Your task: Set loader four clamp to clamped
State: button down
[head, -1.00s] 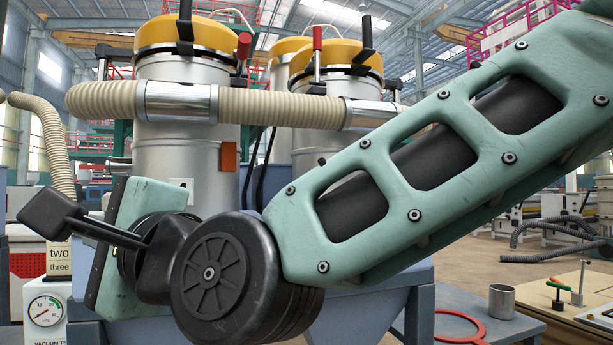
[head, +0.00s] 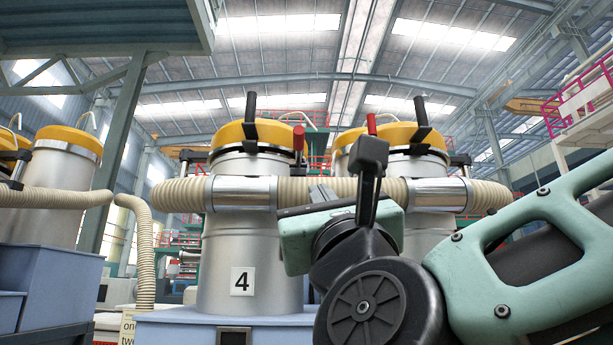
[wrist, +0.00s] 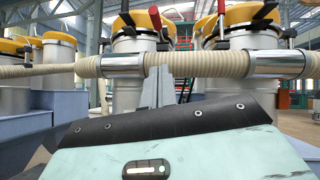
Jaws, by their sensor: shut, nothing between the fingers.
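Loader four (head: 250,235) is a silver cylinder with a "4" label and a yellow lid (head: 262,132), left of centre in the head view. A black handle (head: 251,108) stands upright at its front. A red-handled lever (head: 299,140) stands nearly upright at the lid's right side; which one is the clamp, I cannot tell for sure. In the wrist view the left loader's red handle (wrist: 155,18) tops the lid's right edge.
A ribbed beige hose (head: 330,190) with metal sleeves crosses in front of the loaders at mid height. A second loader (head: 428,165) with a yellow lid stands to the right, partly behind my arm. Another loader (head: 60,180) and blue bins (head: 50,280) are at the left.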

jog(key=p, duration=0.4)
send_near(298, 145)
jog(key=w, duration=0.4)
jog(key=shift+w+a+r+p, duration=0.1)
jog(key=shift+w+r+p, duration=0.05)
jog(key=shift+r+p, duration=0.65)
jog(key=shift+w+a+r+p, duration=0.2)
jog(key=shift+r+p, duration=0.35)
jog(key=shift+r, duration=0.45)
jog(key=shift+r, duration=0.15)
